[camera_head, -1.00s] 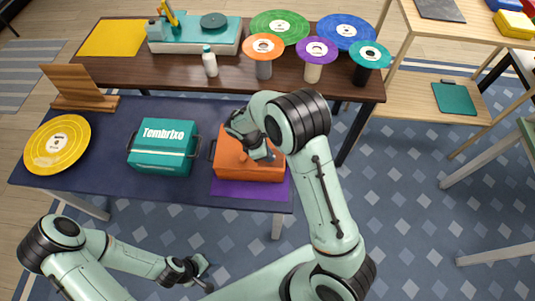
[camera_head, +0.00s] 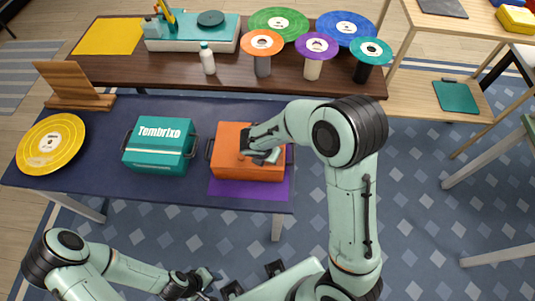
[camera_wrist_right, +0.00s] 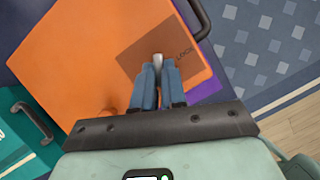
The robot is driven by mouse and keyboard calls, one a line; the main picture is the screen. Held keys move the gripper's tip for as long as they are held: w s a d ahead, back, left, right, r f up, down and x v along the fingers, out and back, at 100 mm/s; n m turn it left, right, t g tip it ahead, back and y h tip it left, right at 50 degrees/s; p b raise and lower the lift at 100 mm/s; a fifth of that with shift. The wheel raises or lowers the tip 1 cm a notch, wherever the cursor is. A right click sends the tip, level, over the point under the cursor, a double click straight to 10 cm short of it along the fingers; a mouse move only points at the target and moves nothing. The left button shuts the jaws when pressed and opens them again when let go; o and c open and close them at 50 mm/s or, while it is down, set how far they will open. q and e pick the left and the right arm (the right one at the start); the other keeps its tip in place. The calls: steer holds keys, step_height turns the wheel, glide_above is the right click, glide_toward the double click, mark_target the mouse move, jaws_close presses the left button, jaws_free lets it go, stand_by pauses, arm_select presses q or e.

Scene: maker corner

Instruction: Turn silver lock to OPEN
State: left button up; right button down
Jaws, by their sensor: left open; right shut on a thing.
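The silver lock (camera_wrist_right: 158,61) shows as a small pale metal piece between the fingertips of my right gripper (camera_wrist_right: 157,76), which is shut on it. It sits on a brown panel (camera_wrist_right: 135,57) on the orange box (camera_head: 232,136). The word LOCK is printed on the panel to the right of the silver piece; no OPEN marking can be seen. In the head view my right gripper (camera_head: 262,157) is on the orange box, and the lock is hidden there. My left gripper (camera_head: 207,281) is open and empty, low in front of the table.
The orange box stands on a purple mat (camera_head: 225,188) on the dark blue table (camera_head: 105,185). A teal box (camera_head: 155,158) is to its left, and a yellow disc (camera_head: 50,145) lies further left. Behind, a brown table (camera_head: 120,70) holds a bottle, spools and a turntable.

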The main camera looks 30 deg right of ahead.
steer(key=n, duration=0.2)
steer(key=n+t+y, duration=0.1)
steer(key=n, duration=0.1)
steer(key=shift+s+d+n+y, duration=0.15)
steer(key=shift+n+y, duration=0.15)
steer(key=shift+n, duration=0.1)
stand_by(0.4)
steer(key=c, duration=1.2)
jaws_free()
arm_select(q)
steer(key=w+r+p, duration=0.1)
steer(key=w+r, duration=0.1)
steer(key=w+r+p, duration=0.1)
steer(key=r+p, duration=0.1)
steer(key=shift+w+r, duration=0.2)
steer(key=shift+w, duration=0.2)
arm_select(e)
steer(key=v, duration=1.3)
steer(key=shift+s+r, duration=0.15)
steer(key=shift+s, duration=0.1)
